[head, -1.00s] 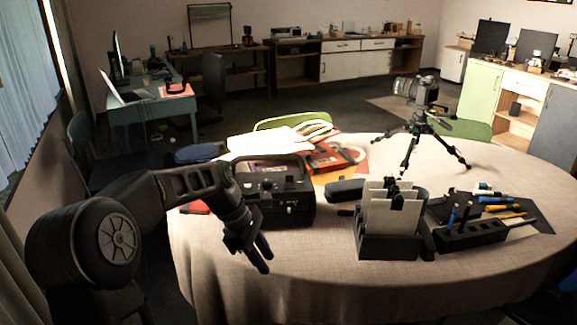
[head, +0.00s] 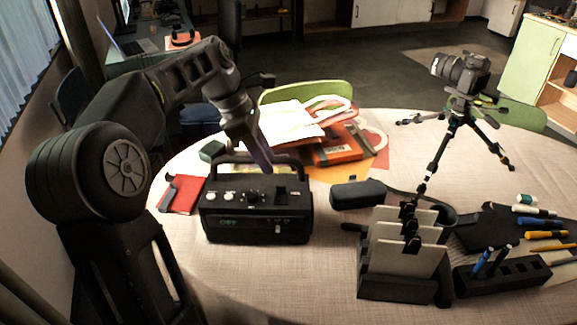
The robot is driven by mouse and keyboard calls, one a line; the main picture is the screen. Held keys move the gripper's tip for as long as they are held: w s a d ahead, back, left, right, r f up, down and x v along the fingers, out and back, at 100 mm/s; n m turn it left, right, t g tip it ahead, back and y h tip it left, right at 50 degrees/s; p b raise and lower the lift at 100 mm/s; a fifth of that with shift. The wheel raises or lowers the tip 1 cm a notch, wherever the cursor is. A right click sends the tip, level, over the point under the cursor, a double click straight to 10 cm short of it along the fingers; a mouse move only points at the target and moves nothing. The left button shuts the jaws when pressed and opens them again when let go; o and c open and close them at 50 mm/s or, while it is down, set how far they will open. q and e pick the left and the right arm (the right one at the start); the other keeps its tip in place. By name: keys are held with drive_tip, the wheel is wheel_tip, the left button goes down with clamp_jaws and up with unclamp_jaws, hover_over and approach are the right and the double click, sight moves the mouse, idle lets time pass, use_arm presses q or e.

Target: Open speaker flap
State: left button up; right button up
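The speaker (head: 258,223) is a black box with a carrying handle, knobs and a small display on its front and top. It stands upright on the round table, left of centre. A flap cannot be clearly picked out on it. My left gripper (head: 264,163) points down just above the back of the speaker's top, near the handle. Its fingers overlap from this side, so their opening is hidden, and whether they touch the speaker is unclear. My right gripper is out of view.
The table (head: 300,285) has bare cloth in front of the speaker. A black case (head: 357,194) and a card holder (head: 395,287) stand to its right. A red notebook (head: 181,195) lies left, an orange-red box (head: 336,148) behind. A camera on a tripod (head: 462,72) stands back right.

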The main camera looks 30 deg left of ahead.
sight(281, 195)
use_arm(q)
drive_tip(key=shift+x, duration=3.8)
drive_tip(key=shift+s+d, duration=0.15)
drive_tip(key=shift+s, duration=0.05)
clamp_jaws()
drive_tip(key=shift+b, duration=0.3)
